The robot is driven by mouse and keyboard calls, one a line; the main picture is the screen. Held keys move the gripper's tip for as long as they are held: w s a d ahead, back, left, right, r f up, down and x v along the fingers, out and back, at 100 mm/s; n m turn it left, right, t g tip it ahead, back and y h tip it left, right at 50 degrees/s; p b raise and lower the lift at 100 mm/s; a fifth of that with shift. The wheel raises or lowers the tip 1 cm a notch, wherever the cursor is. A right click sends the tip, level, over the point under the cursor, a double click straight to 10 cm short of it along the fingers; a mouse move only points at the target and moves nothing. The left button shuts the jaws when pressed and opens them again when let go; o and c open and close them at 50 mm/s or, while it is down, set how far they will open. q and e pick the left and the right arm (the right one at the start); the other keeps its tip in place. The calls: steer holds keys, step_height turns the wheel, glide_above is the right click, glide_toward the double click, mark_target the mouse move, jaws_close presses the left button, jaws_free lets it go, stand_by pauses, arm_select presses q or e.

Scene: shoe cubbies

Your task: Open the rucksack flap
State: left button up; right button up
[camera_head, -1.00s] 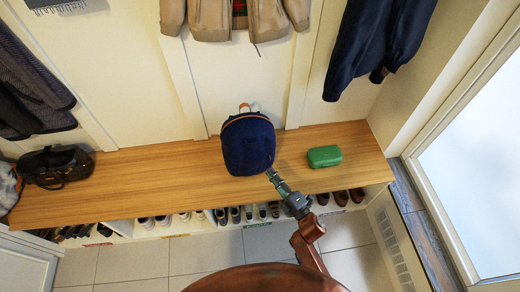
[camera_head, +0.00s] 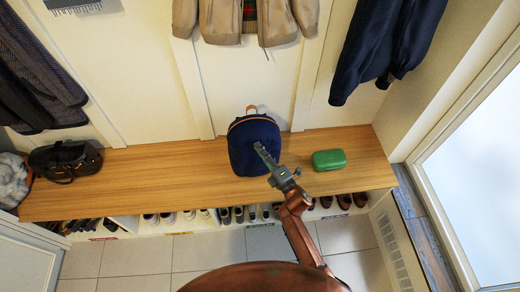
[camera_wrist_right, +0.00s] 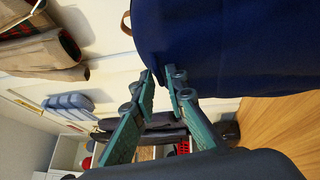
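The dark blue rucksack (camera_head: 244,148) stands upright on the bench, with orange trim and a tan loop at its top. Its front looks closed; I cannot make out a separate flap edge. My right gripper (camera_head: 259,150) is in front of the rucksack's middle in the head view and covers part of it. In the right wrist view its fingertips (camera_wrist_right: 162,74) are close together with a narrow gap, at the lower edge of the blue fabric (camera_wrist_right: 225,48). Whether fabric is pinched there is unclear. My left gripper is out of view.
A green case (camera_head: 328,160) lies on the wooden bench (camera_head: 150,178) right of the rucksack. A black bag (camera_head: 65,160) sits at the bench's left end. Shoes fill the cubbies below. A tan jacket (camera_head: 245,20) and navy clothing (camera_head: 380,45) hang above. The bench between bags is clear.

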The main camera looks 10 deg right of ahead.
jaws_close()
steer(key=shift+f, duration=0.1)
stand_by(0.7)
